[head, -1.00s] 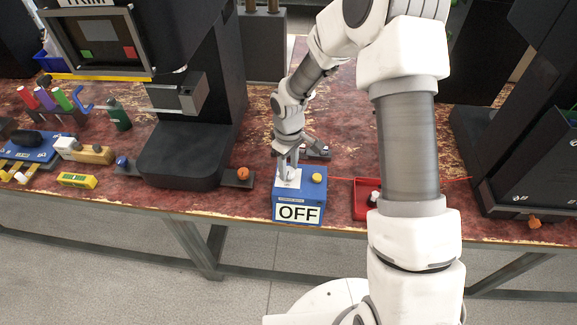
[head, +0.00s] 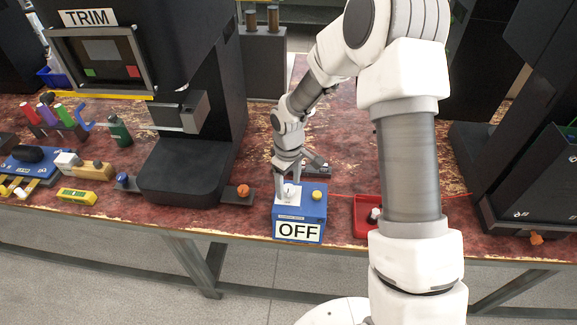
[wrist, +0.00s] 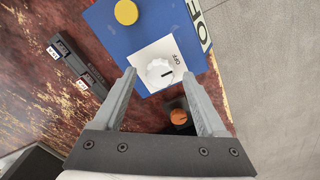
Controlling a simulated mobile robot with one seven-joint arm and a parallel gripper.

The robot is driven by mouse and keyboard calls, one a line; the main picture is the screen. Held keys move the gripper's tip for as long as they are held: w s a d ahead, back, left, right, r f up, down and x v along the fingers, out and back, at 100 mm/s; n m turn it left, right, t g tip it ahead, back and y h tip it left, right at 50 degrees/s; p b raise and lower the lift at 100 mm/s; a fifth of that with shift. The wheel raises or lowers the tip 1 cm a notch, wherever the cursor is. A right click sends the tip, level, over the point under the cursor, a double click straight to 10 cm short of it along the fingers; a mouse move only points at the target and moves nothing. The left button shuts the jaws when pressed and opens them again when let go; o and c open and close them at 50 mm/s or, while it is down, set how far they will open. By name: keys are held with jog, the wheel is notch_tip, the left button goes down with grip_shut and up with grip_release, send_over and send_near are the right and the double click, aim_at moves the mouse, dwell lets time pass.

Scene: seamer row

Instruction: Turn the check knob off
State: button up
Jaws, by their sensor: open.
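The blue box (head: 312,208) stands at the table's front edge in the head view, with a large OFF label (head: 298,231) on its front. Its white check knob (wrist: 160,73) sits on a white plate (wrist: 150,52) with a small printed OFF beside it. The knob's dark mark points to the right in the wrist view, a little below that print. My gripper (wrist: 159,74) is open, its fingertips on either side of the knob, with gaps showing. I cannot tell how far down they reach. In the head view the fingers partly hide the knob (head: 290,190).
A yellow button (head: 317,195) is on the same box. An orange knob (head: 243,190) on a dark base stands to its left, near one finger in the wrist view. A dark two-part block (head: 316,171) lies behind. A red tray (head: 364,222) is right.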

aim_at(288, 188)
notch_tip(288, 188, up, 17)
jog(key=p, duration=0.1)
dwell(0.6)
jog(key=s+d+r+m+t, duration=0.2)
jog(key=s+d+r+m, duration=0.3)
jog(key=s+r, duration=0.5)
jog(key=s+d+r+m+t, duration=0.1)
jog(key=s+d+r+m, duration=0.1)
jog(key=s, duration=0.4)
jog(key=s+d+r+m+t, duration=0.2)
jog(key=s+r, duration=0.1)
jog(key=s, duration=0.3)
jog(key=shift+s+d+t, duration=0.3)
jog(key=shift+s+d, duration=0.05)
jog(key=c, duration=0.4)
jog(key=shift+d, duration=0.1)
